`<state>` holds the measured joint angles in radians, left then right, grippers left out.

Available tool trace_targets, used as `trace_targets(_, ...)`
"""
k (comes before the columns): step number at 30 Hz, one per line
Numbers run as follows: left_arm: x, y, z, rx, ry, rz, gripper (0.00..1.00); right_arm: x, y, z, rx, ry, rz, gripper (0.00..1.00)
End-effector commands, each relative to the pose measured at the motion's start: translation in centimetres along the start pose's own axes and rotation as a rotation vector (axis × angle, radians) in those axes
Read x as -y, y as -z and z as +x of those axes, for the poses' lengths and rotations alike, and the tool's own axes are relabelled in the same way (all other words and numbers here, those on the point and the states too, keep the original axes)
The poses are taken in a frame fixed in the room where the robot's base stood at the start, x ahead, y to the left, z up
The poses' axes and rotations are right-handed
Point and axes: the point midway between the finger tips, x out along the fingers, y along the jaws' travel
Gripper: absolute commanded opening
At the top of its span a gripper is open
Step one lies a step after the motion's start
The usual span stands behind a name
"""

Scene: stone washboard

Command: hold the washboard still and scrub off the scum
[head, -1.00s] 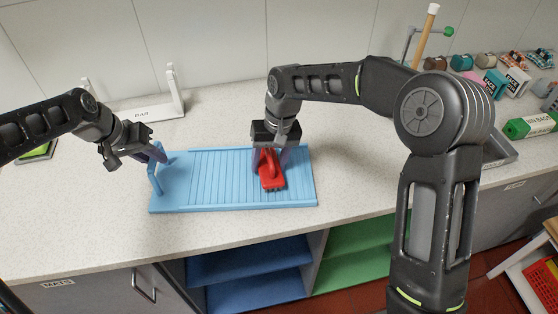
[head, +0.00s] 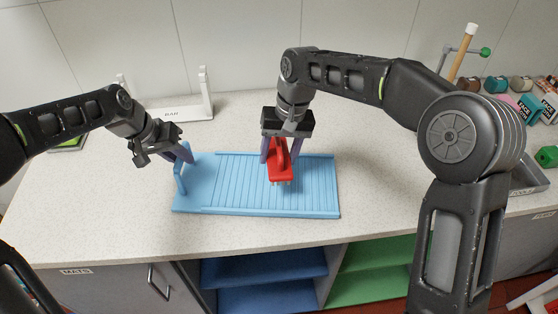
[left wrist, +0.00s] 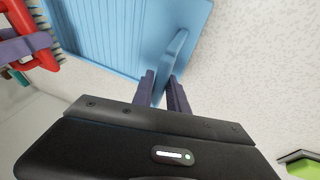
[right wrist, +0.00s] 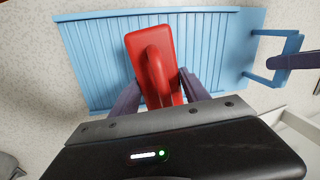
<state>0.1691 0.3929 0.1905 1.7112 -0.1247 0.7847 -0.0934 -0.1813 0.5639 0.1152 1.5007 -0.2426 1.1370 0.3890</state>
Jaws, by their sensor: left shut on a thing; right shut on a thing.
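The blue ribbed washboard (head: 318,190) lies flat on the counter, with an upright handle (head: 180,178) at its left end. My left gripper (head: 188,155) is shut on that handle; the left wrist view shows the handle (left wrist: 176,60) between the fingers (left wrist: 165,90). My right gripper (head: 281,158) is shut on the red brush (head: 280,173), seen from above in the right wrist view (right wrist: 150,50). The brush is over the middle of the ribs, bristles down. Whether the bristles touch the ribs I cannot tell. I make out no scum on the ribs.
A white rack (head: 186,108) stands behind the board by the wall. A grey tray (head: 530,178) and several small items are at the right. The pale counter (head: 110,220) is clear around the board. Blue and green shelves (head: 262,270) are below its front edge.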

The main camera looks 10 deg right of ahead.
Motion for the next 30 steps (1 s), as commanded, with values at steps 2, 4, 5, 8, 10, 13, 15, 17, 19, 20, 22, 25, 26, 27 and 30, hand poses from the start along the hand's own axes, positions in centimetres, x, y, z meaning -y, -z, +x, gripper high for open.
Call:
trace_targets(2, 0.0, 0.0, 0.0, -0.001, -0.001, -0.001, 0.0, 0.2, 0.1, -0.8, -0.003, 0.001, 0.0, 0.16)
trace_targets(4, 0.0, 0.0, 0.0, -0.001, -0.001, -0.001, 0.0, 0.3, 0.1, -1.4, -0.003, 0.001, 0.0, 0.16)
trace_targets(5, 0.0, 0.0, 0.0, -0.001, -0.001, -0.001, 0.0, 0.3, 0.1, -1.6, -0.002, 0.001, 0.0, 0.16)
trace_targets(8, 0.0, 0.1, 0.0, -0.001, -0.001, -0.001, 0.0, 0.4, 0.0, -2.0, -0.002, 0.001, -0.001, 0.16)
trace_targets(10, 0.0, 0.1, 0.0, -0.001, -0.001, -0.001, 0.0, 0.5, 0.0, -2.2, -0.002, 0.001, -0.001, 0.16)
trace_targets(13, 0.0, 0.1, 0.0, -0.001, -0.001, -0.001, 0.0, 0.5, 0.0, -2.2, -0.001, 0.001, -0.001, 0.16)
trace_targets(15, 0.0, 0.1, 0.0, -0.001, -0.001, -0.001, 0.0, 0.4, 0.0, -2.2, -0.001, 0.001, -0.001, 0.16)
trace_targets(17, 0.0, 0.1, 0.0, -0.001, -0.001, -0.001, 0.0, 0.4, 0.0, -2.2, -0.001, 0.001, -0.001, 0.16)
trace_targets(19, 0.0, 0.0, 0.0, -0.001, -0.001, -0.001, 0.0, 0.4, 0.0, -2.2, -0.001, 0.0, 0.0, 0.16)
trace_targets(20, 0.0, 0.0, 0.0, -0.001, -0.001, -0.001, 0.0, 0.4, 0.0, -2.2, -0.001, 0.0, 0.0, 0.16)
trace_targets(22, 0.0, 0.0, 0.0, -0.001, -0.001, -0.001, 0.0, 0.4, 0.0, -2.2, -0.001, 0.0, 0.0, 0.16)
trace_targets(25, 0.0, 0.0, 0.0, -0.001, -0.001, -0.001, 0.22, 0.4, 0.0, -2.2, -0.001, 0.0, 0.0, 0.16)
trace_targets(26, 0.0, 0.0, 0.0, -0.001, 0.0, -0.001, 0.24, 0.4, 0.0, -2.2, -0.001, 0.0, 0.0, 0.16)
trace_targets(27, 0.0, 0.0, 0.0, -0.001, 0.0, -0.001, 0.28, 0.4, 0.0, -2.2, -0.001, 0.0, 0.0, 0.16)
trace_targets(30, 0.0, 0.0, 0.0, -0.001, 0.0, 0.0, 0.36, 0.4, 0.0, -2.2, -0.001, 0.0, 0.0, 0.16)
